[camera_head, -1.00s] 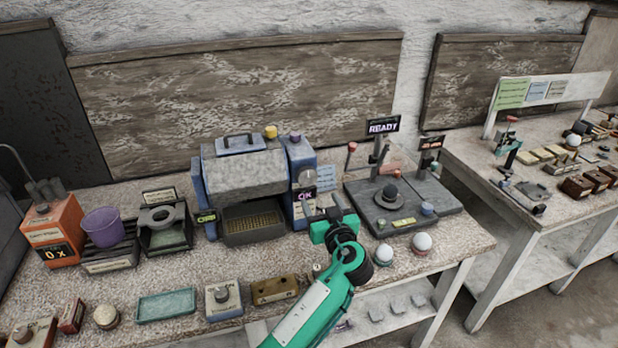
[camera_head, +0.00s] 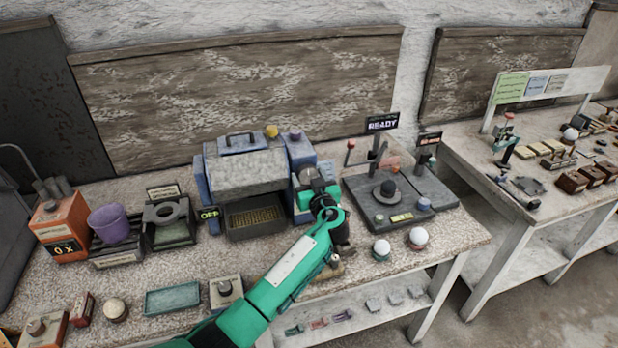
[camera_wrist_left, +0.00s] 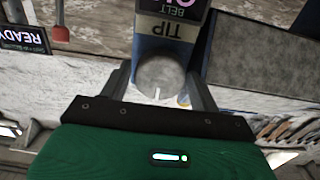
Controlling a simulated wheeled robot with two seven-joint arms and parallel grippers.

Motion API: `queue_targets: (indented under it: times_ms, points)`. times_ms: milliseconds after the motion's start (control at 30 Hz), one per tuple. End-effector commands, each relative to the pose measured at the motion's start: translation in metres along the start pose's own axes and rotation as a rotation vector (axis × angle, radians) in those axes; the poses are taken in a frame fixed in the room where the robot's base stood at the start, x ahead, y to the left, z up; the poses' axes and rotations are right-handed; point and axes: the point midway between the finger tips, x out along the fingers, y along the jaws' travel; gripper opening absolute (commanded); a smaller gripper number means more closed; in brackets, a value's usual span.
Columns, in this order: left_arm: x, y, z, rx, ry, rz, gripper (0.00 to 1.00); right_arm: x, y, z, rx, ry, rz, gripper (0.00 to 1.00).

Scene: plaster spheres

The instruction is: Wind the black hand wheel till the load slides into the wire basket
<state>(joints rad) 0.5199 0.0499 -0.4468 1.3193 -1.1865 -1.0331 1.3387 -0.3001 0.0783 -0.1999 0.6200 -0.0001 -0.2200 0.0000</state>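The blue machine (camera_head: 245,170) has a blue post at its right end. My left gripper (camera_head: 310,180) is at this dial. In the left wrist view its two fingers (camera_wrist_left: 158,70) stand apart on either side of the dial; I cannot tell whether they touch it. A yellowish wire-mesh basket (camera_head: 254,216) lies in the machine's low front opening. I cannot make out the load. My right gripper is out of view.
Two pale spheres (camera_head: 381,247) sit near the front edge. A purple cup (camera_head: 109,223) and orange box (camera_head: 60,229) are at the left.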

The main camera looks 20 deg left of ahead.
Motion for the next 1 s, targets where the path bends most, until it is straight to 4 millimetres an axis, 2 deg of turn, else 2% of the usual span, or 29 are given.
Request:
queue_targets:
  times_ms: [33, 133, 167, 567, 1000]
  points:
    - [0.000, 0.000, 0.000, 0.000, 0.000, 0.000, 0.53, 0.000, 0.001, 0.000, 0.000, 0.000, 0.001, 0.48]
    - [0.000, 0.000, 0.000, 0.000, 0.000, 0.000, 0.34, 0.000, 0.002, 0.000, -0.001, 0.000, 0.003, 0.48]
    - [0.000, 0.000, 0.000, 0.000, 0.000, 0.000, 0.32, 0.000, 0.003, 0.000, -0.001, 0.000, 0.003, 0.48]
    - [0.000, 0.000, 0.002, 0.072, 0.000, 0.000, 0.32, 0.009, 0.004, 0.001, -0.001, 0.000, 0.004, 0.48]
    - [-0.001, 0.000, 0.003, 0.429, 0.001, 0.000, 0.32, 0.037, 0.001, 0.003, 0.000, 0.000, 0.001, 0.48]
